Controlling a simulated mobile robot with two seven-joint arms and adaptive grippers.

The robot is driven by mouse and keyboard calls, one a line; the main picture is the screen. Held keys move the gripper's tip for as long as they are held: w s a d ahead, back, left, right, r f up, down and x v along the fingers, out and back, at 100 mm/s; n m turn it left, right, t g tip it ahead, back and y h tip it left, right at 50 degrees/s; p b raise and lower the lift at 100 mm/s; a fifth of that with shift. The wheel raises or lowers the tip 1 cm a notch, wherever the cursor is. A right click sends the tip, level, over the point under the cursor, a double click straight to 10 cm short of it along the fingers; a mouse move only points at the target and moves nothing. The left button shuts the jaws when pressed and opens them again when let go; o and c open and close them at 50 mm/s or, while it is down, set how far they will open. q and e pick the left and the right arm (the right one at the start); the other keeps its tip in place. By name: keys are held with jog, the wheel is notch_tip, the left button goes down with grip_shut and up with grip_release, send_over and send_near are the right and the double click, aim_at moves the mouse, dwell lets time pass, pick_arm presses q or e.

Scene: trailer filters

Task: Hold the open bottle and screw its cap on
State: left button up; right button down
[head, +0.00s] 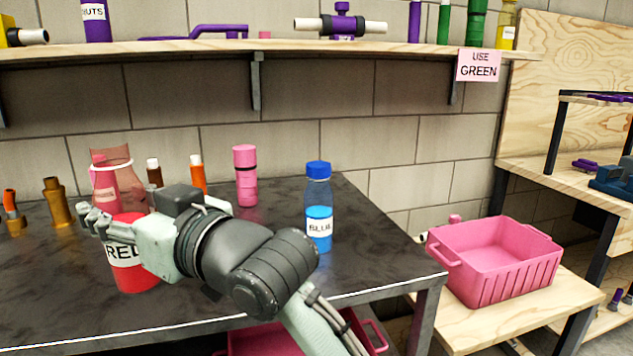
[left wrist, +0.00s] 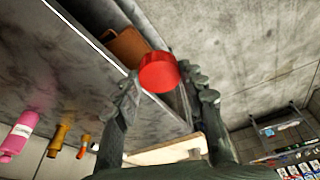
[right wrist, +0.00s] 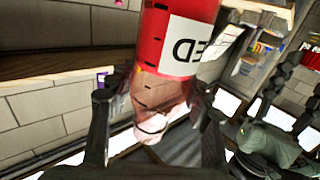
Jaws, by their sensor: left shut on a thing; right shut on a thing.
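The open bottle (head: 130,262) is clear, with red contents low down and a "RED" label. No cap shows on its top in the head view. My right gripper (head: 98,222) is shut on the bottle and holds it about upright at the table. The bottle also shows in the right wrist view (right wrist: 165,40) between the fingers. The red cap (left wrist: 158,73) is between the fingers of my left gripper (left wrist: 167,88), which is shut on it. The left gripper and the cap are outside the head view, so their distance from the bottle cannot be told.
On the dark table (head: 270,270) stand a blue bottle (head: 319,215), a pink bottle (head: 246,180), and brass and orange parts behind the red bottle. A pink crate (head: 490,280) sits on a low wooden bench at right. A shelf (head: 280,50) runs above.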

jog(key=w+d+f+m+t+h, duration=0.2)
jog(key=w+d+m+t+h, duration=0.15)
jog(key=d, duration=0.75)
jog(key=w+d+f+m+t+h, duration=0.25)
jog(key=w+d+h, duration=0.2)
jog(key=d, duration=0.55)
jog(key=d+f+m+t+h, duration=0.1)
jog(key=d+f+m+h, duration=0.1)
jog(key=d, duration=0.8)
jog(key=d+f+m+t+h, duration=0.1)
jog(key=d+f+m+h, duration=0.2)
jog(key=d, duration=0.7)
jog(key=shift+s+d+m+t+h, duration=0.3)
jog(key=shift+d+m+t+h, duration=0.1)
jog(key=shift+h, duration=0.8)
jog(key=shift+a, duration=0.1)
jog(key=s+a+f+n+g+y, duration=0.2)
jog(key=s+a+f+n+y, duration=0.2)
jog(key=a+f+y, duration=0.1)
jog(key=s+a+f+n+g+y, duration=0.2)
jog(key=s+a+f+n+y, duration=0.2)
jog(key=a+f+y, duration=0.2)
notch_tip(320, 180, down, 4)
jog(key=shift+s+a+f+y, duration=0.15)
jog(key=shift+a+y, duration=0.15)
jog(key=shift+a, duration=0.95)
